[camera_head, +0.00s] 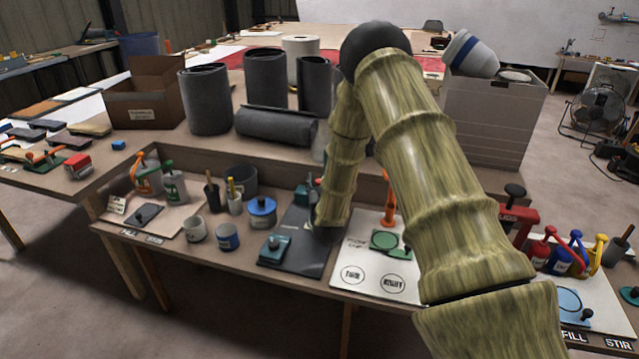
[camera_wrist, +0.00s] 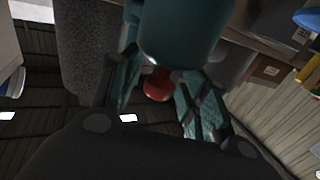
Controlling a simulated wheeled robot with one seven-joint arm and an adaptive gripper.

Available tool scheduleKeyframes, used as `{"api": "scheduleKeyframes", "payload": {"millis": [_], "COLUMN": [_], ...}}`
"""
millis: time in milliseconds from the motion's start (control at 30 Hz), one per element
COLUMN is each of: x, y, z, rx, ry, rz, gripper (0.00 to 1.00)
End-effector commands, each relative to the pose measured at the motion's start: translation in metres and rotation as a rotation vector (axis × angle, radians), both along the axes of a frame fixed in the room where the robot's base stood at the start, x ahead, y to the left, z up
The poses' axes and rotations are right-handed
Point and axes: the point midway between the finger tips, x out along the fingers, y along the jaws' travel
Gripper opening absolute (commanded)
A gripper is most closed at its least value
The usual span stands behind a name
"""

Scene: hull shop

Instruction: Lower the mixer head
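In the head view a teal part (camera_head: 301,196), which looks like the mixer head, shows beside my arm at the back of a dark mat (camera_head: 305,255). My arm covers much of it. A low teal box (camera_head: 274,250) with a dark knob sits at the mat's front; I cannot tell whether they are joined. In the wrist view a rounded teal body (camera_wrist: 180,30) with a red knob (camera_wrist: 158,85) fills the upper middle. My gripper (camera_wrist: 160,75) has its fingers spread on both sides of the knob, apparently without touching it. My arm hides the gripper in the head view.
To the right are a white board (camera_head: 375,270) and colored pump bottles (camera_head: 560,255). Dark cylinders (camera_head: 206,100) and a cardboard box (camera_head: 146,100) stand behind.

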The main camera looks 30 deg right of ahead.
Motion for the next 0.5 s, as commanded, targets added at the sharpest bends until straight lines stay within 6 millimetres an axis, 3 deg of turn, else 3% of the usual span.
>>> {"api": "scheduleKeyframes", "payload": {"millis": [267, 500], "x": [-0.001, -0.025], "y": [0.001, 0.013], "z": [0.002, 0.002], "rx": [-0.001, 0.0], "ry": [-0.003, -0.001], "rz": [0.0, 0.001], "gripper": [0.45, 0.45]}}
